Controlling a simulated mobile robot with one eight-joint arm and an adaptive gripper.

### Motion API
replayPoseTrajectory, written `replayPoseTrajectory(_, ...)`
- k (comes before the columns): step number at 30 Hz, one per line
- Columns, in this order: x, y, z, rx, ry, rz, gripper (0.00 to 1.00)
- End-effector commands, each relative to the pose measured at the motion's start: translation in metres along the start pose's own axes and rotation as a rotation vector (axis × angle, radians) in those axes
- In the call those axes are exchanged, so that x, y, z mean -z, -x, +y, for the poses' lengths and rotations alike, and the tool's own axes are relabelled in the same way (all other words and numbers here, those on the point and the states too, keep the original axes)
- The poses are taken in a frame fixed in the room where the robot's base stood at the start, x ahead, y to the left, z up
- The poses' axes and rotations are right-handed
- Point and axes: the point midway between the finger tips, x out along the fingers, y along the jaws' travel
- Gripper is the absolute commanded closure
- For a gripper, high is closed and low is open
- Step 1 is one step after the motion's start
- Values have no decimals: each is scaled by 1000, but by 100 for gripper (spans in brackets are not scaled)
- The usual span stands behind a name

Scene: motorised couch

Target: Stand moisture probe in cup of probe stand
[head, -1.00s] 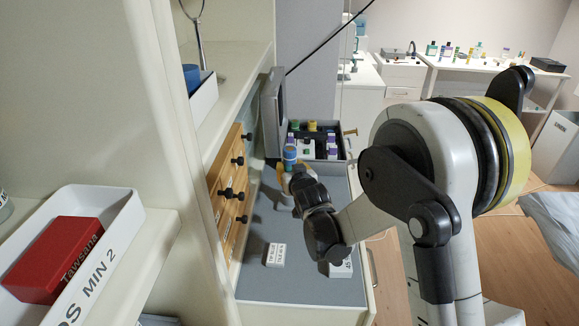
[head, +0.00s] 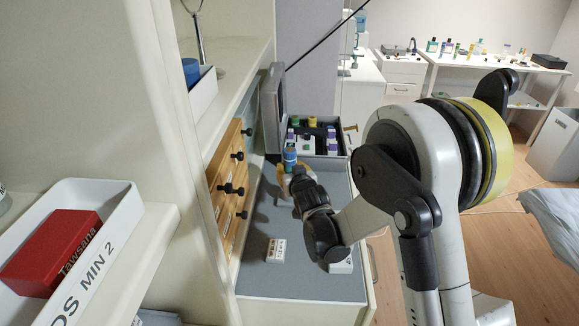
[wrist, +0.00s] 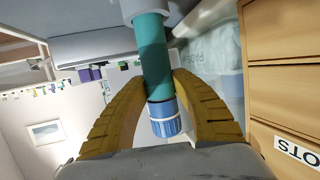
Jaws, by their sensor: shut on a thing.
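My gripper (wrist: 160,100) is shut on the moisture probe, a teal cylinder (wrist: 154,55) with a ribbed blue end (wrist: 164,120). In the wrist view the fingers press on both sides of it. A pale grey-white part (wrist: 139,9) shows at its far end, at the picture's top edge; I cannot tell whether this is the probe's tip or a cup around it. In the head view the probe (head: 290,158) stands roughly upright, blue end up, in my gripper (head: 288,173) over the grey counter (head: 262,222). I cannot clearly make out the probe stand; my gripper may hide it.
An open case (head: 321,148) with coloured bottles stands behind my gripper. Wooden drawers with black knobs (head: 228,189) rise close on the left. A small white labelled block (head: 276,250) lies on the counter, and another (head: 342,266) is partly behind my arm. The front counter is mostly clear.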

Motion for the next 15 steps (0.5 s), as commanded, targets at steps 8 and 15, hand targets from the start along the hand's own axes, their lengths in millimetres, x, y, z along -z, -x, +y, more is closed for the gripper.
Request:
replayPoseTrajectory(8, -5, -1, 0, 0, 0, 0, 100)
replayPoseTrajectory(15, -10, -3, 0, 0, 0, 0, 100)
